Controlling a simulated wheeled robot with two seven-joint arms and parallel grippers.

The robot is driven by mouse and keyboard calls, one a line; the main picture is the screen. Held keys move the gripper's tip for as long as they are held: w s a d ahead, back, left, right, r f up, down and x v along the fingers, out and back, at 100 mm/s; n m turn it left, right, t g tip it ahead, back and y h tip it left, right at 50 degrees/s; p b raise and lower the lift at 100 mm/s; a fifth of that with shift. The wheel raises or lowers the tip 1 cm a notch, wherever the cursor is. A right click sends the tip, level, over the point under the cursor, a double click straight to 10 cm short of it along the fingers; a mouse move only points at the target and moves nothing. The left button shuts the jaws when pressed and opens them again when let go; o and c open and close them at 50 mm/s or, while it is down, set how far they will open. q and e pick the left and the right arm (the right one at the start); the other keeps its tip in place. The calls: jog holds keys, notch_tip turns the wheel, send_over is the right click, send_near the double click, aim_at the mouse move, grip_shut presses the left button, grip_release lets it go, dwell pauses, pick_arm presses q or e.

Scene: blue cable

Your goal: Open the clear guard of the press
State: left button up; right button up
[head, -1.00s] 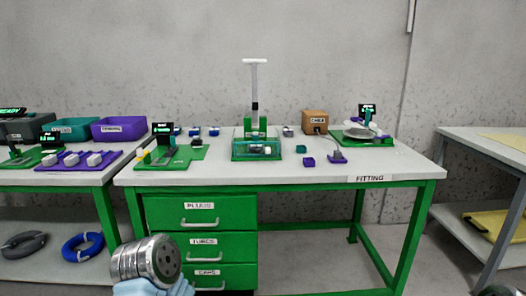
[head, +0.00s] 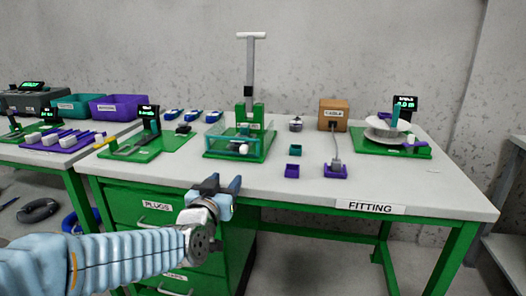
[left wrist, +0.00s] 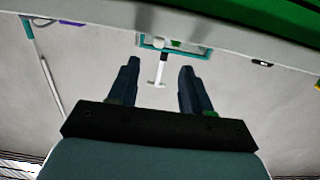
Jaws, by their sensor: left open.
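The press (head: 249,107) stands at the back of the fitting table, with a green base and a tall grey post topped by a white T-handle. Its clear guard (head: 231,143) is a low see-through box on the front of the green base, and appears closed over a small white part. My left gripper (head: 216,186) is open and empty at the table's front edge, in front of and below the guard. My right gripper is not in view.
A green fixture with a small display (head: 149,120) stands left of the press. The table front right of my gripper is clear.

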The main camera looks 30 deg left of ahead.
aim_at(242, 152)
pick_arm(q)
jog(key=p+x, duration=0.1)
jog(key=x, duration=0.8)
jog(key=r+p+x, duration=0.1)
jog(key=x, duration=0.3)
jog(key=shift+w+a+r+p, duration=0.1)
jog(key=shift+w+p, duration=0.25)
grip_shut()
